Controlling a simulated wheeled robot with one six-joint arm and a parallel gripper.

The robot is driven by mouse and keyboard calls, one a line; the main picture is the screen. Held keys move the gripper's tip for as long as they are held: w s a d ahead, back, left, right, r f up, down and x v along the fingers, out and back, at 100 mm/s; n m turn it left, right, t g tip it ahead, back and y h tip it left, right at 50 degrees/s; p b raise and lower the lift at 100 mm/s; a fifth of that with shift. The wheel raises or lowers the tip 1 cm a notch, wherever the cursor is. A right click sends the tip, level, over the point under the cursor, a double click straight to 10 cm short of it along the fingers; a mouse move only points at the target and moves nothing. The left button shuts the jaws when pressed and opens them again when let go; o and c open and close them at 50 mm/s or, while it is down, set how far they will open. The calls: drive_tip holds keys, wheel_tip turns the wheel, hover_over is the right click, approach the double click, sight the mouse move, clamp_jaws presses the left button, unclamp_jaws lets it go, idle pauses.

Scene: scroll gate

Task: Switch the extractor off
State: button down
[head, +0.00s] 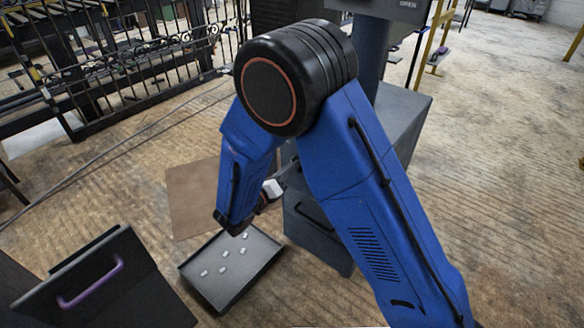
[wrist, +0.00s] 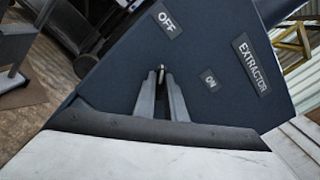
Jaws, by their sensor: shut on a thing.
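In the wrist view, a dark blue extractor panel (wrist: 125,75) bears an OFF label (wrist: 167,22), a smaller ON label (wrist: 210,80) and an EXTRACTOR label (wrist: 250,65). A small metal switch lever (wrist: 160,69) stands out from the panel. My gripper (wrist: 161,80) is shut on this lever, with only its tip showing between the grey fingers. The lever's base is hidden, and I cannot tell which way it is set. In the head view my arm hides most of the gripper and the switch.
In the head view a dark tray (head: 205,275) with several small pale pieces lies on the floor. A dark box with a purple handle (head: 92,284) stands at lower left. A black iron gate (head: 140,75) is at upper left. The floor at right (head: 490,170) is clear.

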idle(0.3)
drive_tip(key=c, duration=1.8)
unclamp_jaws()
drive_tip(key=shift+a, duration=0.1)
drive_tip(key=v, duration=1.7)
drive_tip(key=shift+s+a+f, duration=0.1)
drive_tip(key=shift+s, duration=0.1)
